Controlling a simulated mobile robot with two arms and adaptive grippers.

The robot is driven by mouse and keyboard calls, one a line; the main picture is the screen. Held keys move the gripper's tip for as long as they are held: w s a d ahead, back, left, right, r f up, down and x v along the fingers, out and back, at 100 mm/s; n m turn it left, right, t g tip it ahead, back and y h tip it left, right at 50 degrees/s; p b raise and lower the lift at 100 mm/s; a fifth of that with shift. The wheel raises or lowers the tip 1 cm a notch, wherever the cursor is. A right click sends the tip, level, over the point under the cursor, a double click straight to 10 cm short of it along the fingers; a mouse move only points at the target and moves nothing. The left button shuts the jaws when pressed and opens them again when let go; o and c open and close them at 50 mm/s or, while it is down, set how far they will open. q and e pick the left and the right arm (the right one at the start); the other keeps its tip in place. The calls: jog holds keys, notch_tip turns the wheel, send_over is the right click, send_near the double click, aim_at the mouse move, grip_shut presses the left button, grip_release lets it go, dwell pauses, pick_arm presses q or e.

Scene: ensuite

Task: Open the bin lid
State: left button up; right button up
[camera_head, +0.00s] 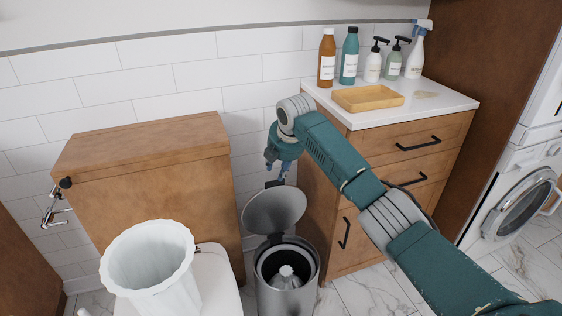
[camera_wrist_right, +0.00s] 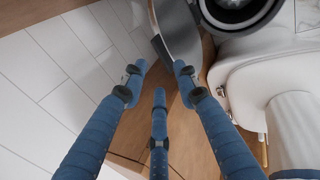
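The bin (camera_head: 287,299) is a round metal bin on the floor between the toilet and the wooden cabinet. Its grey lid (camera_head: 275,211) stands raised at the back of the rim, and the dark inside shows with something pale in it. My right gripper (camera_head: 277,178) is just above the raised lid's top edge. In the right wrist view the blue fingers of the right gripper (camera_wrist_right: 158,78) are spread apart with nothing between them. The lid (camera_wrist_right: 181,32) is seen edge-on beyond the fingertips, with a dark tab. Whether a finger touches it is unclear. My left gripper is out of view.
The toilet (camera_head: 218,283) stands left of the bin, with a white fluted container (camera_head: 150,262) on it. The wooden cabinet (camera_head: 385,158) is close on the right, with several bottles and a tray (camera_head: 367,98) on top. A washing machine (camera_head: 515,205) stands far right.

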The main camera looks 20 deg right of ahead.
jog(key=shift+v, duration=2.1)
